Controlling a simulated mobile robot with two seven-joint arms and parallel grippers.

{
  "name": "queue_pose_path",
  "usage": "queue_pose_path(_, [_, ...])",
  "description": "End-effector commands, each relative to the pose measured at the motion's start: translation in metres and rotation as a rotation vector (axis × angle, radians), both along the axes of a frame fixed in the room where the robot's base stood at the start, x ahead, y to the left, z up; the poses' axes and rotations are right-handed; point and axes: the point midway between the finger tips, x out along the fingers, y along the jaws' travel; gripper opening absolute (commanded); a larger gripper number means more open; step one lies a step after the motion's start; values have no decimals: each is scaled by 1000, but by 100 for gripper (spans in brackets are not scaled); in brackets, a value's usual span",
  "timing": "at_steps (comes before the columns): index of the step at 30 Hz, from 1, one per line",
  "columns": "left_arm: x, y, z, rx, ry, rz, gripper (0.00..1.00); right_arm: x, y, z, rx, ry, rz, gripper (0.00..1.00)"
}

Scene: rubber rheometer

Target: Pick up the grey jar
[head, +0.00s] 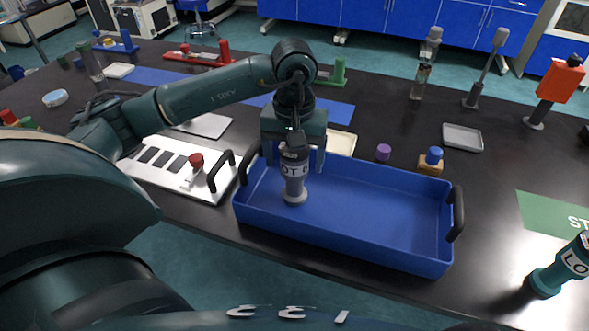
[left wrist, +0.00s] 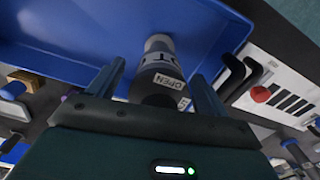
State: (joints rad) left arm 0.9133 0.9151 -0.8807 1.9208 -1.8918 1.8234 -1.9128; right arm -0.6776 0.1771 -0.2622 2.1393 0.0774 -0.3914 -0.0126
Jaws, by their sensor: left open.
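The grey jar (head: 294,178) stands upright in the left part of the blue tray (head: 385,252). It has a dark lid and a white label with partly readable lettering. My left gripper (head: 293,160) is above the tray, open, with its fingers coming down on either side of the jar's upper part. In the left wrist view the grey jar (left wrist: 158,62) lies between the two open fingers (left wrist: 160,90), with "OPEN" readable near its lid. I cannot tell whether a finger touches it. My right gripper is not in view.
The tray has black handles at both ends. A white panel with a red knob (head: 196,159) lies to its left. A teal jar (head: 562,268) stands at the right front.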

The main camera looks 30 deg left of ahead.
Motion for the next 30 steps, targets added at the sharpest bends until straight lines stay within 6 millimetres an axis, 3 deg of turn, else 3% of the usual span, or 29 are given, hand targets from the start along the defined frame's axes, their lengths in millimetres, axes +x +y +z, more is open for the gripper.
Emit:
queue_pose_path(2, [0, 0, 0, 0, 0, 0, 78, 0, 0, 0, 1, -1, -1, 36])
queue_pose_path(21, [0, 0, 1, 0, 0, 0, 27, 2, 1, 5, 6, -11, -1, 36])
queue_pose_path(30, [1, 0, 7, 0, -3, 0, 27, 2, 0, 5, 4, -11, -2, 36])
